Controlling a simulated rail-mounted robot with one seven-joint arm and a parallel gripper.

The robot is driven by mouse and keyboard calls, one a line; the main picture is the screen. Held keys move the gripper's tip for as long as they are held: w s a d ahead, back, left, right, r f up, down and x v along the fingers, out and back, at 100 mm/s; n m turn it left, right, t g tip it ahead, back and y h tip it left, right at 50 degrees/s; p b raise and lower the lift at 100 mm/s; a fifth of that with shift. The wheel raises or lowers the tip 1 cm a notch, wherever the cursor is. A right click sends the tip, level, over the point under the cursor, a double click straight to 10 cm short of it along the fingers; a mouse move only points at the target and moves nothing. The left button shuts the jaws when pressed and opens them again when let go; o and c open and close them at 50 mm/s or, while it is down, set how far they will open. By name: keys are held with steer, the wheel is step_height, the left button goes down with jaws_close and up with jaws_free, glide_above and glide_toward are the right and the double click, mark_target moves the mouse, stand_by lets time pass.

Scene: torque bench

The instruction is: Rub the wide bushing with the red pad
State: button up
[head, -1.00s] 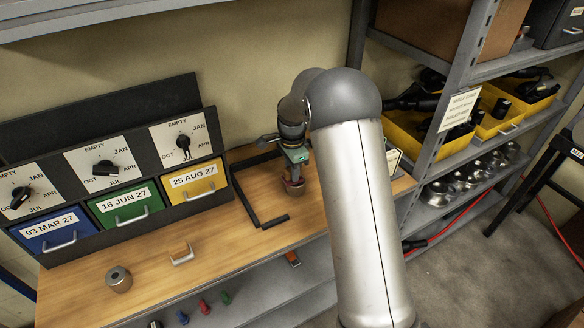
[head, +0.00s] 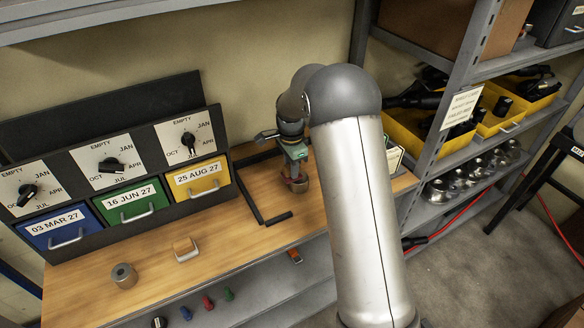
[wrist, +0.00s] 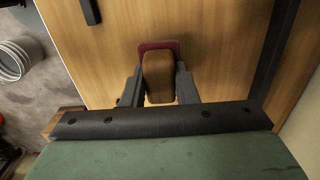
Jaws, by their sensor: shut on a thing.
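The red pad (wrist: 172,45) has a brown block-shaped handle (wrist: 158,78) on a dark red base. My gripper (wrist: 158,90) is shut on that handle, one finger on each side. In the head view my gripper (head: 296,172) points down at the right part of the bench, with the pad (head: 298,185) at its tips, low over or on the wood; I cannot tell which. A grey bushing (head: 124,277) with a hole in its top stands upright at the bench's front left, well apart from my gripper.
Blue, green and yellow drawers (head: 130,200) with dials stand behind. Shelving (head: 440,130) with yellow bins rises on the right. The front middle bench is largely clear.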

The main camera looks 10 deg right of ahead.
steer(key=shift+d+r, duration=0.2)
steer(key=shift+r, duration=0.75)
steer(key=shift+r+p, duration=1.75)
steer(key=shift+r, duration=0.8)
